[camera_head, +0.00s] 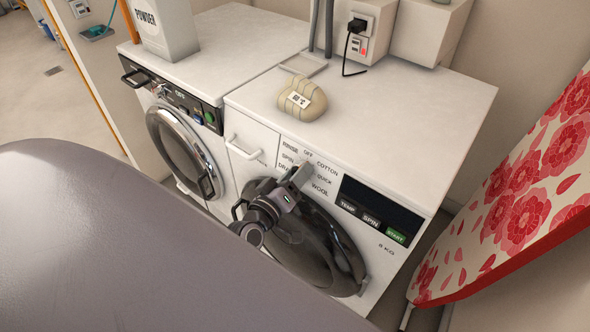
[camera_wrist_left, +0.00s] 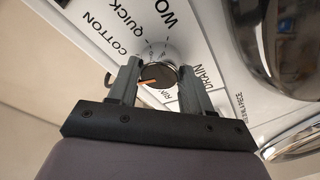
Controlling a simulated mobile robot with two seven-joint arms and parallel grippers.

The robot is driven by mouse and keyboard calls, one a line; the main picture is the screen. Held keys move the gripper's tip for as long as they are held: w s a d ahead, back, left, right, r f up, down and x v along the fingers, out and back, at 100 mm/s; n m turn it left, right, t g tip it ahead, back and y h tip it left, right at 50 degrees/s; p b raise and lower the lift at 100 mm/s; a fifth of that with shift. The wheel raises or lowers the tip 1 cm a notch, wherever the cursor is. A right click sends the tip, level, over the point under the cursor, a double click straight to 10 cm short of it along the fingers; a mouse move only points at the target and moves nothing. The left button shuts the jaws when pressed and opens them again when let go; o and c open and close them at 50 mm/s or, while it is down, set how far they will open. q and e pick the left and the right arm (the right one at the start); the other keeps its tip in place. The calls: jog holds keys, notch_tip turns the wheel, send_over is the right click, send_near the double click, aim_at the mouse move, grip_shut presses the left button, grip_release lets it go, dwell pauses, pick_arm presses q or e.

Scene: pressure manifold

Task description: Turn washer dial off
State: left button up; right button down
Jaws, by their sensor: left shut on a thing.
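The washer (camera_head: 340,213) is the white machine on the right in the head view. Its program dial sits among printed labels such as RINSE, OFF, COTTON and WOOL. My left gripper (camera_head: 300,178) is at this dial and hides much of it in the head view. In the left wrist view the round dial (camera_wrist_left: 160,73) is between the two fingers of the left gripper (camera_wrist_left: 158,82), which is shut on it. Its orange pointer line points left in that view, toward one finger. The OFF label (camera_head: 308,153) shows in the head view but is hidden in the wrist view. My right gripper is not in view.
A second machine (camera_head: 175,120) with a black panel stands at left, with a POWDER box (camera_head: 160,25) on top. A beige wrapped bundle (camera_head: 302,98) lies on the washer top. A floral ironing board (camera_head: 520,185) leans at right. The washer's round door (camera_head: 320,245) is below the dial.

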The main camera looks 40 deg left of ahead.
pick_arm(q)
jog(key=shift+r+n+p, duration=0.1)
jog(key=shift+n+p, duration=0.35)
jog(key=shift+n, duration=0.65)
jog(key=o, duration=1)
jog(key=shift+o, duration=0.2)
jog(key=shift+s, duration=0.1)
jog(key=s, duration=0.7)
jog(key=shift+d+r, duration=0.2)
jog(key=shift+d, duration=0.15)
